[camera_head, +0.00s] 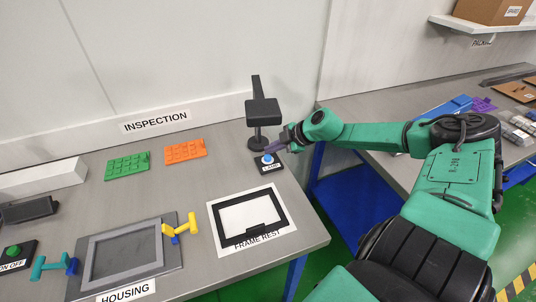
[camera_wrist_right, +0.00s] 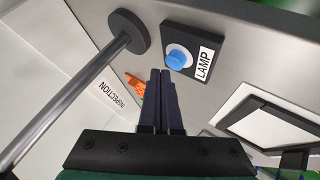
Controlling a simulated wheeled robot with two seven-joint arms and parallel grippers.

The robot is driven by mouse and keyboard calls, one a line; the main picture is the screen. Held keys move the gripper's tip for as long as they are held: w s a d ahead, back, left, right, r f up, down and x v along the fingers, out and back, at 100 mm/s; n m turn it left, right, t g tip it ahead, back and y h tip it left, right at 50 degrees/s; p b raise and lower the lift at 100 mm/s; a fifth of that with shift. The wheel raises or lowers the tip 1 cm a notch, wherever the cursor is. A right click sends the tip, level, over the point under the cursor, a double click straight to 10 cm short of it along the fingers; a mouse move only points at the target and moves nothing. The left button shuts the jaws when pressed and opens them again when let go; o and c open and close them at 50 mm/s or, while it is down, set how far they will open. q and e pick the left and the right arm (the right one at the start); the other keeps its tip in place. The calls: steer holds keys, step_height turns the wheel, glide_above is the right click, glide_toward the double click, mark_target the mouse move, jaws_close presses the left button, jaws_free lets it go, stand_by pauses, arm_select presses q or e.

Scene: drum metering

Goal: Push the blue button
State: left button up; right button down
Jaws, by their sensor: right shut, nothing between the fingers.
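The blue button (camera_head: 267,158) sits on a small black box labelled LAMP (camera_head: 271,167) near the right edge of the inspection table. In the right wrist view the blue button (camera_wrist_right: 177,58) stands up from a pale round collar on the black LAMP box (camera_wrist_right: 190,40). My right gripper (camera_head: 279,148) is above and just right of the button in the head view. In the right wrist view its fingers (camera_wrist_right: 160,76) are shut and empty, with their tips just below the button in the picture. I cannot tell whether they touch it. My left gripper is not in view.
A black lamp stand (camera_head: 262,112) rises just behind the button. A frame rest (camera_head: 222,212) lies in front, and a grey housing (camera_head: 172,258) with T-shaped tools is at the left. A green plate (camera_head: 127,166) and an orange plate (camera_head: 185,151) lie behind.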

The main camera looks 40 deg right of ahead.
mark_target(271, 157)
stand_by(0.4)
steer(key=shift+f+b, duration=0.45)
steer(key=shift+f, duration=0.2)
stand_by(0.4)
steer(key=shift+r+p, duration=0.4)
steer(key=shift+r, duration=0.3)
step_height(271, 157, up, 6)
steer(key=p, duration=0.5)
steer(key=shift+p, duration=0.35)
